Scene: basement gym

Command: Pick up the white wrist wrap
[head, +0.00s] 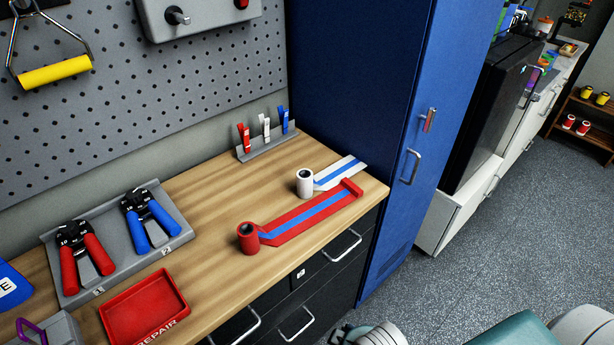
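The white wrist wrap stands on the wooden bench top, towards its right end. It has a white roll (304,183) standing upright and a flat tail (342,173) with a blue stripe that runs out to the right along the bench. A red wrist wrap (247,239) lies in front of it, with a red tail with a blue stripe stretching right; this tail passes close in front of the white roll. Neither gripper can be made out in the head view. Only parts of my own body show at the bottom edge.
The wooden bench (215,210) also holds hand grippers on a grey tray (110,262), a red repair tray (144,308) and a rack of clips (267,147). A tall blue locker (395,130) borders the bench on the right. Grey floor (490,240) lies open in front.

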